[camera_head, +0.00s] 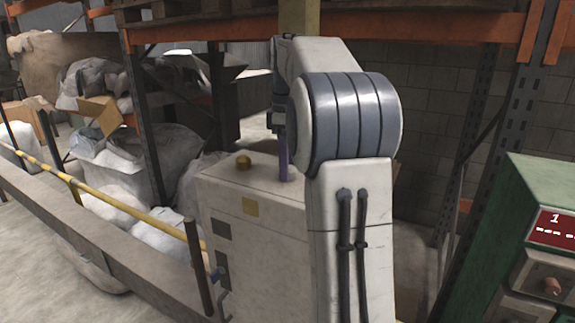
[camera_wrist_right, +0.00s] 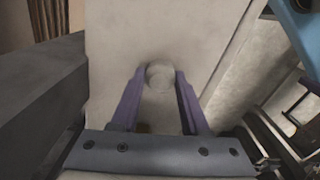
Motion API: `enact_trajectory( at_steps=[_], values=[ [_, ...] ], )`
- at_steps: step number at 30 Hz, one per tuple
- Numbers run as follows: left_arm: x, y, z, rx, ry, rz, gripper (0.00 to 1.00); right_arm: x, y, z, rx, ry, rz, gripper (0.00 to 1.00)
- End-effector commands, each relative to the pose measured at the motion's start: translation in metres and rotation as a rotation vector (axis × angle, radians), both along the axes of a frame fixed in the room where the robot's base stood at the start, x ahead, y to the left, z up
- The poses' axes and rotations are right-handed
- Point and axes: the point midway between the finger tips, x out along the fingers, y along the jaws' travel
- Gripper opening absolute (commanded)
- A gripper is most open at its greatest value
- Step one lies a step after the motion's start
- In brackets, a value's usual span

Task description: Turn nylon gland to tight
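The nylon gland (camera_wrist_right: 159,76) shows in the right wrist view as a pale round piece on a pale cabinet face. My right gripper (camera_wrist_right: 160,75) has one purple finger on each side of it, and the fingertips appear to close against its sides. In the head view my right gripper (camera_head: 283,160) points down at the top of the pale cabinet (camera_head: 260,250). There the gland is hidden by the fingers and arm. My left gripper is not in view.
A yellow rail (camera_head: 100,200) and a beam run along the left. White sacks (camera_head: 118,165) lie behind them. A green machine (camera_head: 540,200) with a red display stands at the right.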

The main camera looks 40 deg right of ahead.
Motion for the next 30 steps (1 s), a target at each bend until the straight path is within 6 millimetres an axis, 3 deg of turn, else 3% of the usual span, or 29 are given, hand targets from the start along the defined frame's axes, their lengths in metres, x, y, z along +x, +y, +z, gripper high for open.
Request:
enact_trajectory(
  at_steps=[1,2,14,30],
  values=[
    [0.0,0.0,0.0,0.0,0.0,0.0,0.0,0.0,0.0,0.0,0.0,0.0,0.0,0.07],
    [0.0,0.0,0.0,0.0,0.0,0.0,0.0,0.0,0.0,0.0,0.0,0.0,0.0,0.0],
    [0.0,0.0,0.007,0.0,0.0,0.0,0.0,0.0,0.0,0.002,0.0,0.001,-0.067,0.0],
    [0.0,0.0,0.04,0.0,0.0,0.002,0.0,0.0,-0.001,0.004,-0.001,-0.001,-0.517,0.0]
  ],
)
